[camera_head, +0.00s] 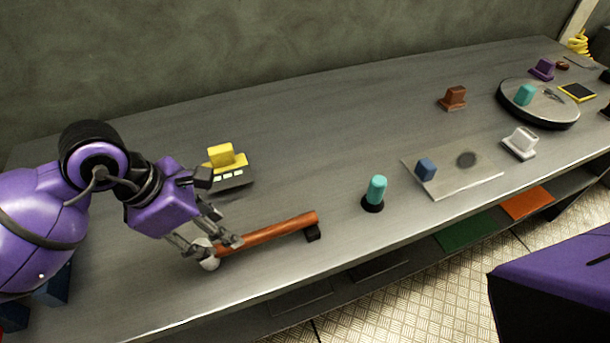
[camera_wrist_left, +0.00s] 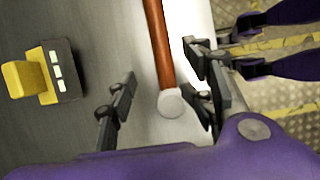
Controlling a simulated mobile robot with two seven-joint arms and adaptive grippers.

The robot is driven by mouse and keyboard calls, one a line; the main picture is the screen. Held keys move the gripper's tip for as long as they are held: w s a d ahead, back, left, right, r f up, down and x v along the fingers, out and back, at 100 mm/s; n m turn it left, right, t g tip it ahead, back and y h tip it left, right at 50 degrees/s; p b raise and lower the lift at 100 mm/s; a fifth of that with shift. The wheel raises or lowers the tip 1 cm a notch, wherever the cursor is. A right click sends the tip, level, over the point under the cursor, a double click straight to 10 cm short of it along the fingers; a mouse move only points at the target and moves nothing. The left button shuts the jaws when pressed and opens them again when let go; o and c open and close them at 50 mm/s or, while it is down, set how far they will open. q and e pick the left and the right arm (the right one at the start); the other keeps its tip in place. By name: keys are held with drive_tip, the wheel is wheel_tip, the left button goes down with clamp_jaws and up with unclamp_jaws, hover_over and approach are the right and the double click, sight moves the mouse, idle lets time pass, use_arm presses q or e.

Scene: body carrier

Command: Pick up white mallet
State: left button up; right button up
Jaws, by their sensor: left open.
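A mallet with a white head and a reddish-brown wooden handle (camera_head: 272,231) lies near the front edge of the table. The handle points right and its far end is by a small dark block. The white head (camera_head: 210,260) is partly hidden by my left gripper in the head view. My left gripper (camera_head: 215,243) is open above the head end. In the left wrist view the white head (camera_wrist_left: 172,104) lies between the spread fingers of my left gripper (camera_wrist_left: 160,100), nearer the right finger, with the handle (camera_wrist_left: 159,45) running away. My right gripper does not show.
A yellow block on a dark base (camera_head: 228,168) stands behind the mallet. A teal peg (camera_head: 376,189) stands to its right. Farther right are a grey plate (camera_head: 455,183) with a blue block, a white block (camera_head: 520,142) and a round turntable (camera_head: 540,113).

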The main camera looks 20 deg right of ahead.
sight(260, 236)
use_arm(q)
drive_tip(key=x, duration=0.7)
drive_tip(key=shift+s+a+p, duration=0.1)
drive_tip(key=shift+a+p, duration=0.05)
drive_tip(key=shift+p, duration=0.25)
drive_tip(key=shift+c, duration=0.2)
clamp_jaws()
